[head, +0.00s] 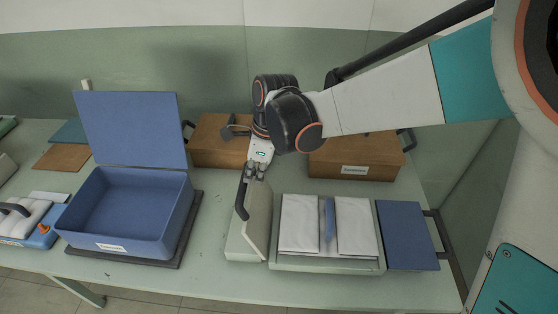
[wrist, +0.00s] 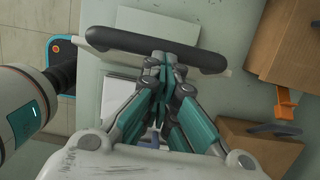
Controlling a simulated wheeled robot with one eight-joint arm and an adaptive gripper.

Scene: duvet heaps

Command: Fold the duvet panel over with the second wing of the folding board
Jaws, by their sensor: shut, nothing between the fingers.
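The folding board (head: 325,266) lies on the table at the right of centre. The white duvet panel shows on it as a left part (head: 299,224) and a right part (head: 357,227), with a narrow blue strip between them. The board's left wing (head: 257,218) is pale, stands raised and tilted, and has a black handle (head: 241,201). Its blue right wing (head: 407,235) lies flat, with a dark handle at its right. My gripper (head: 255,177) is shut and empty at the raised wing's top. In the wrist view my fingertips (wrist: 164,62) are close to the black handle (wrist: 140,42); contact is unclear.
An open blue box (head: 125,232) with its lid up stands on a dark mat at the left. Wooden boxes with dark handles stand behind, one (head: 220,145) near my gripper and another (head: 352,162) behind the board.

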